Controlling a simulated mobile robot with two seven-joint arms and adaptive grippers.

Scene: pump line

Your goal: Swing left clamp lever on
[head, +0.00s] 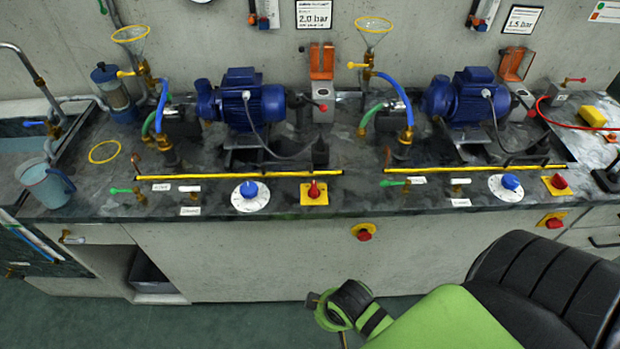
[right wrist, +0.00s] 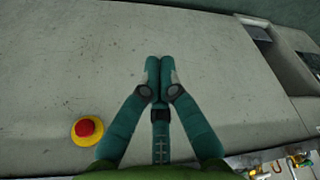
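The left pump (head: 241,100) is a blue motor unit on the bench, left of centre in the head view. A lever with a red ball knob (head: 323,107) sits at its right end, by a grey block under a raised orange flap (head: 321,61); I take this as the left clamp lever, though its clamp is too small to make out. My right gripper (right wrist: 159,64) has its fingers together and empty, in front of the grey cabinet face. In the head view my right arm shows at the lower right, low before the bench. My left gripper is not in view.
A similar right pump (head: 468,97) has its own red-knobbed lever (head: 531,113). A yellow strip (head: 240,175), dials and red stop knobs line the bench front. A red stop button (right wrist: 88,128) protrudes from the cabinet front. A bucket (head: 46,184) stands at left.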

